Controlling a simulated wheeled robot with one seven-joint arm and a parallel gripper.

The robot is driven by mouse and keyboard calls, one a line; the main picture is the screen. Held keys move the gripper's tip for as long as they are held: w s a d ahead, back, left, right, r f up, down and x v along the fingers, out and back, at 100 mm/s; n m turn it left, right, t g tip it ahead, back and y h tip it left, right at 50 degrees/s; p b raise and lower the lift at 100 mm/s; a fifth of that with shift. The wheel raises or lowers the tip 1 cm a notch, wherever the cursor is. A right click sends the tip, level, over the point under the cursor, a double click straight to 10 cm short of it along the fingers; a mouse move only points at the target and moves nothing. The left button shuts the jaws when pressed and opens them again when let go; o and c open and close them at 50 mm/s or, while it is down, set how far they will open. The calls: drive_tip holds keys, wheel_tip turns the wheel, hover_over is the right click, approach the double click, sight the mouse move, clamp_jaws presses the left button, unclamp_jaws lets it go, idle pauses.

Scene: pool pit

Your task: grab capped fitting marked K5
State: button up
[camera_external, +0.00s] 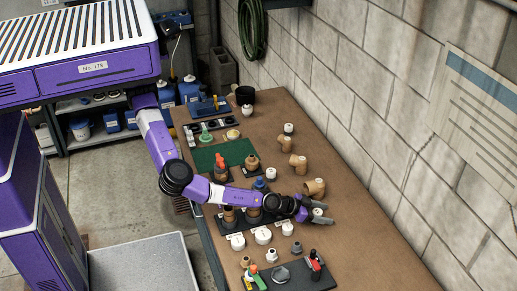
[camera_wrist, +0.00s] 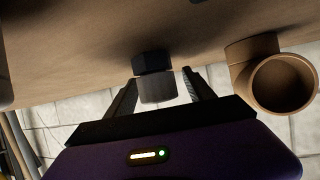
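My gripper (camera_external: 322,213) is at the end of the purple arm, low over the right part of the brown workbench (camera_external: 350,262). In the wrist view, its two dark fingers (camera_wrist: 160,78) stand apart, with a small fitting (camera_wrist: 155,88) between them. This fitting has a dark hexagonal part and a grey round part. Gaps show between it and the fingers. In the external view, a small pale piece (camera_external: 317,211) shows between the fingers. No K5 mark is readable, so I cannot tell whether this is the named fitting.
A tan elbow fitting (camera_wrist: 283,80) lies close to the right finger, and shows in the external view (camera_external: 314,187). Several white caps, including one cap (camera_external: 263,236), stand left of the gripper. A dark mat (camera_external: 308,281) with tools lies in front. A block wall (camera_external: 375,110) borders the bench.

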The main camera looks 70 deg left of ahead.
clamp_jaws()
drive_tip(key=shift+r, duration=0.15)
